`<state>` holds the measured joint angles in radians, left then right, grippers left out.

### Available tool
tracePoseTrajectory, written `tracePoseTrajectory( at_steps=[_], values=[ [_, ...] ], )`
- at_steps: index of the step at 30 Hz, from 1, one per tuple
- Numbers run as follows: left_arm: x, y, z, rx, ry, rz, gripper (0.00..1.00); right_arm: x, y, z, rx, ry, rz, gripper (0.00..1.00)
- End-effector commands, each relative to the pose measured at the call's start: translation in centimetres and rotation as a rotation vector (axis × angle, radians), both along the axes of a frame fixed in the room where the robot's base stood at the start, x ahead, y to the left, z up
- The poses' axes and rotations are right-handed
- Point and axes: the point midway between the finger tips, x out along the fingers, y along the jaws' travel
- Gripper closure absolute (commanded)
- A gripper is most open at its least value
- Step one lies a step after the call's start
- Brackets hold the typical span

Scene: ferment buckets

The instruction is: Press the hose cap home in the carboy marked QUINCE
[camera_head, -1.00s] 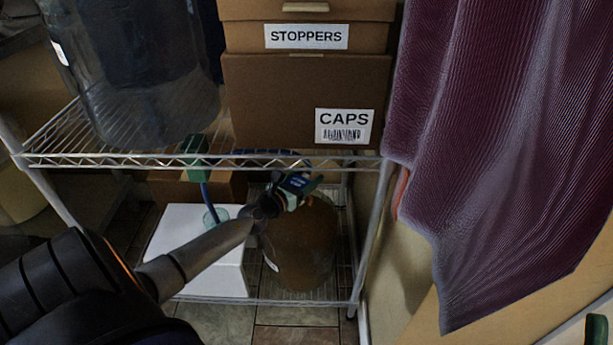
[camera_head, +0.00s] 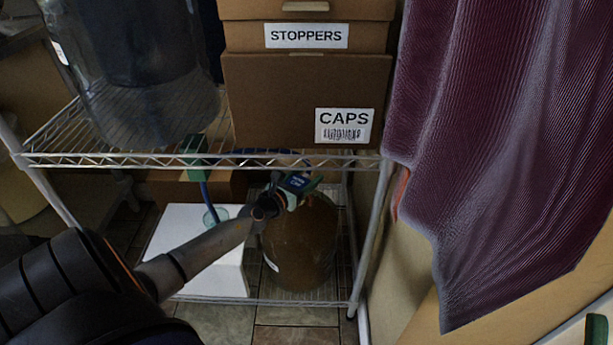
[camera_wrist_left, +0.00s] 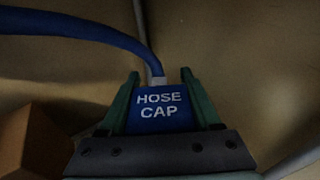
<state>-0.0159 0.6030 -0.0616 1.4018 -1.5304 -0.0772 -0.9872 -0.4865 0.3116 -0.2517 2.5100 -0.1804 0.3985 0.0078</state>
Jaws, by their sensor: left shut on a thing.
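My left gripper (camera_head: 292,190) reaches under the upper wire shelf and is shut on the blue hose cap (camera_head: 298,181). The left wrist view shows the cap (camera_wrist_left: 160,109), lettered HOSE CAP, between two green fingers, with a blue hose (camera_wrist_left: 85,28) leaving its top toward the left. A carboy of brown liquid (camera_head: 300,250) stands on the lower shelf, below and behind the gripper. Its mouth is hidden by the gripper and cap, so I cannot tell whether they touch. Only a sliver of its white label shows, unreadable. A green piece at the lower right corner looks like my right gripper (camera_head: 597,330).
The upper wire shelf (camera_head: 130,160) holds a large dark carboy (camera_head: 145,75) and cardboard boxes marked STOPPERS (camera_head: 305,37) and CAPS (camera_head: 300,90). A white box (camera_head: 195,270) stands left of the brown carboy. A maroon cloth (camera_head: 490,150) hangs at right.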

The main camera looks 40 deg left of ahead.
Motion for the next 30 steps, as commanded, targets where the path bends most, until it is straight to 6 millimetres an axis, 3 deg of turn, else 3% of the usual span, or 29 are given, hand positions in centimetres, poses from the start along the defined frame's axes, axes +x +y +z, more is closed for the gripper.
tracePoseTrajectory(
  at_steps=[16, 17, 25, 30],
  values=[
    [-0.17, -0.11, -0.21, -0.001, 0.009, -0.002, 1.00, 0.01, 0.00, 0.22, 0.000, 0.000, 0.000, 0.00],
    [-0.16, -0.11, -0.20, -0.001, 0.009, -0.002, 0.32, 0.01, 0.00, 0.22, 0.000, 0.000, 0.000, 0.00],
    [-0.09, -0.07, 0.01, -0.001, 0.005, -0.001, 0.02, 0.00, 0.00, 0.22, 0.000, 0.000, 0.000, 0.00],
    [-0.06, -0.05, 0.09, 0.000, 0.003, -0.001, 0.01, 0.00, 0.00, 0.23, 0.000, 0.000, 0.000, 0.00]
  ],
)
